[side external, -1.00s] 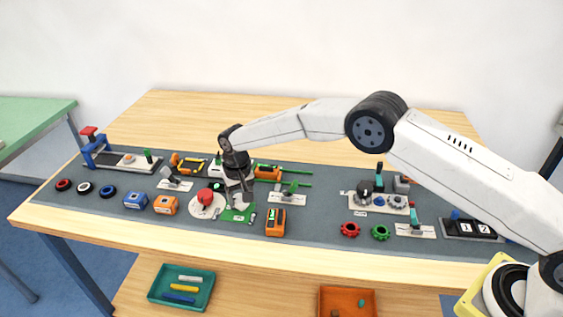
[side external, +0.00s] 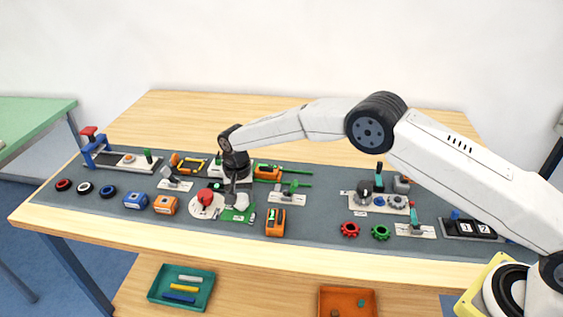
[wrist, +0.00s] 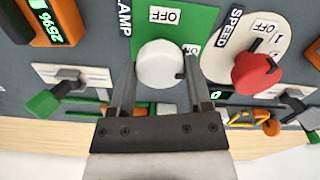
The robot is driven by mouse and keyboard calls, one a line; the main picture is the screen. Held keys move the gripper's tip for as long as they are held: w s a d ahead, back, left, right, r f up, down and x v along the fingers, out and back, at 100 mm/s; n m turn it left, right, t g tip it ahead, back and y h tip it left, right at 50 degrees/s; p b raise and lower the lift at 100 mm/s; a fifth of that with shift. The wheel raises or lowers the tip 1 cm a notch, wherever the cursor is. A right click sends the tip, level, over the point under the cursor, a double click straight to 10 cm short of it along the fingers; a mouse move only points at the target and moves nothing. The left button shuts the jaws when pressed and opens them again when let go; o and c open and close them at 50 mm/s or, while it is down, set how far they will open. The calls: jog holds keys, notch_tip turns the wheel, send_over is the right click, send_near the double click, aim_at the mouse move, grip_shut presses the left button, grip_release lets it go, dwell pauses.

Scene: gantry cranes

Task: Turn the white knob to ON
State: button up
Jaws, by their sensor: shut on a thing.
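The white knob (wrist: 160,64) sits on a green LAMP plate (wrist: 120,45) in the wrist view. My gripper (wrist: 159,72) is shut on the white knob, with one finger on either side of it. The dark mark on the knob's rim points to the lower right, away from the OFF label (wrist: 166,15) and towards the side of a second label (wrist: 190,50), which is partly covered and hard to read. In the side view my gripper (side external: 231,199) is down at the knob (side external: 240,202), with the fingers nearly edge-on.
A red knob (wrist: 257,73) on a white SPEED plate stands close to my gripper; it also shows in the side view (side external: 205,196). An orange meter (side external: 275,222) and lever switches stand close around.

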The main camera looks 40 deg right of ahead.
aim_at(241, 198)
jog(key=o, duration=1.3)
jog(key=shift+r, duration=0.1)
jog(key=shift+r, duration=3.8)
